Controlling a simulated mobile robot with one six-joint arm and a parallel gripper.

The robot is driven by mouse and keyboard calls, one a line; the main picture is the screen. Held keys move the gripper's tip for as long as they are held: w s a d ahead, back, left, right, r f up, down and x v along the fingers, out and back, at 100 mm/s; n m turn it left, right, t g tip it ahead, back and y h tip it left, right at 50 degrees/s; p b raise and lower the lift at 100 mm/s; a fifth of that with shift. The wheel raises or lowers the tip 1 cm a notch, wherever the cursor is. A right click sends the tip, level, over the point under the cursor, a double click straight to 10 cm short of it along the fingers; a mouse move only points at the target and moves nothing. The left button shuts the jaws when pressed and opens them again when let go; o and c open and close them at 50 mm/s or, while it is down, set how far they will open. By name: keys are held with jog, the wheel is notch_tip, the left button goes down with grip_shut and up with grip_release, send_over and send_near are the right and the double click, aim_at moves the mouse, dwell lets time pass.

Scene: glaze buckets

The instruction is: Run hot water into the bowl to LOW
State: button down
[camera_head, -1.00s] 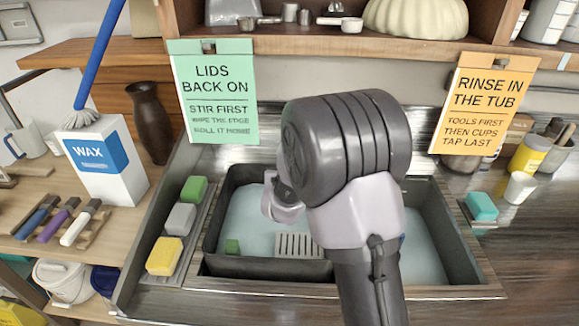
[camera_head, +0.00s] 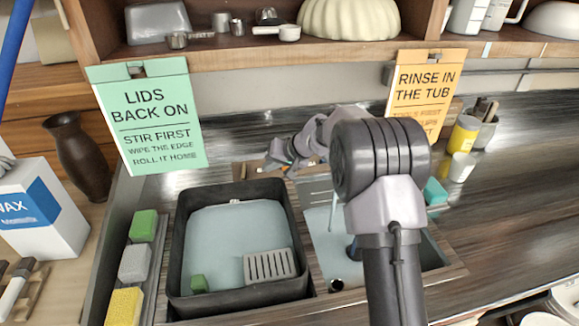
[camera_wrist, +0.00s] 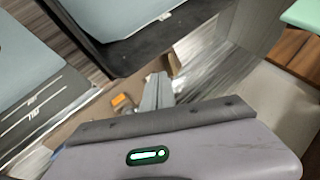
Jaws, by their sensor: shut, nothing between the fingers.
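The sink bowl (camera_head: 327,240), which I take as the task's bowl, is right of the dark tub (camera_head: 178,250). Its floor looks pale blue, with a dark drain hole (camera_head: 337,285); I cannot tell whether it holds water. White level lines and small unreadable lettering mark its grey wall (camera_wrist: 45,108) in the wrist view. My gripper (camera_head: 276,164) is shut and empty over the ledge behind the sink; its fingers (camera_wrist: 158,85) also show in the wrist view. A small orange piece (camera_wrist: 121,101) is beside the fingertips; contact is unclear. My arm hides part of the bowl, and no spout shows clearly.
The tub holds a grey slotted rack (camera_head: 269,265) and a small green block (camera_head: 199,283). Green, grey and yellow sponges (camera_head: 124,307) line the left edge. Two hanging signs (camera_head: 149,118) and a shelf edge (camera_head: 280,52) are behind. A yellow jar (camera_head: 464,134) stands right.

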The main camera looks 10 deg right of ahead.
jog(key=b, duration=0.2)
send_near(245, 177)
jog(key=shift+y, duration=0.3)
jog(key=x, duration=0.5)
jog(key=shift+d+f, duration=0.1)
jog(key=shift+d, duration=0.15)
